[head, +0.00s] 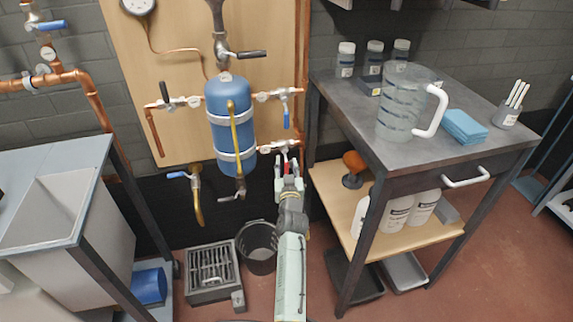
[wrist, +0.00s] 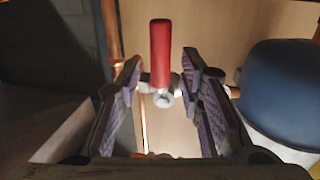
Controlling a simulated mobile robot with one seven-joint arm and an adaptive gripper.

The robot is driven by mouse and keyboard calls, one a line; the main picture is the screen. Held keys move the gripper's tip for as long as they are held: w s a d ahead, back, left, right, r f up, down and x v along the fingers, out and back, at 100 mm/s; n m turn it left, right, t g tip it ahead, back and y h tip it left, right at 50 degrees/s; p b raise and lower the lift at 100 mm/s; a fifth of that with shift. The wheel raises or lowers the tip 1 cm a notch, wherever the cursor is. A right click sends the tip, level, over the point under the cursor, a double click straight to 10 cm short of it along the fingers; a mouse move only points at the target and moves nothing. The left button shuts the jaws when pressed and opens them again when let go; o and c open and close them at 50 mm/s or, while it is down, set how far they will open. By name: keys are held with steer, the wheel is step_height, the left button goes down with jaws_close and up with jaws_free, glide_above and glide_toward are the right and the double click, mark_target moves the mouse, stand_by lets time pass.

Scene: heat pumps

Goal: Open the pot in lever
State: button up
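The pot appears to be the blue tank (head: 231,122), strapped to the wooden board; its edge shows at the right of the wrist view (wrist: 284,88). A red lever (wrist: 160,52) on a small metal valve lies between my gripper's fingertips, with gaps on both sides. In the head view the red lever (head: 285,166) is small and partly hidden by my gripper (head: 288,176), right of the tank's lower part. My gripper (wrist: 161,76) is open. No contact with the lever is visible. No label names it as the pot in lever.
Other levers sit near: blue (head: 286,118), black upper right (head: 250,54), black left (head: 165,93), and blue lower left (head: 178,175). A metal table (head: 352,106) stands close on the right. A bucket (head: 258,262) and drain grate (head: 211,270) are below.

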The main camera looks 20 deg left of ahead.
steer(key=shift+w+a, duration=0.1)
steer(key=shift+w, duration=0.25)
steer(key=shift+c, duration=0.3)
jaws_close()
stand_by(0.5)
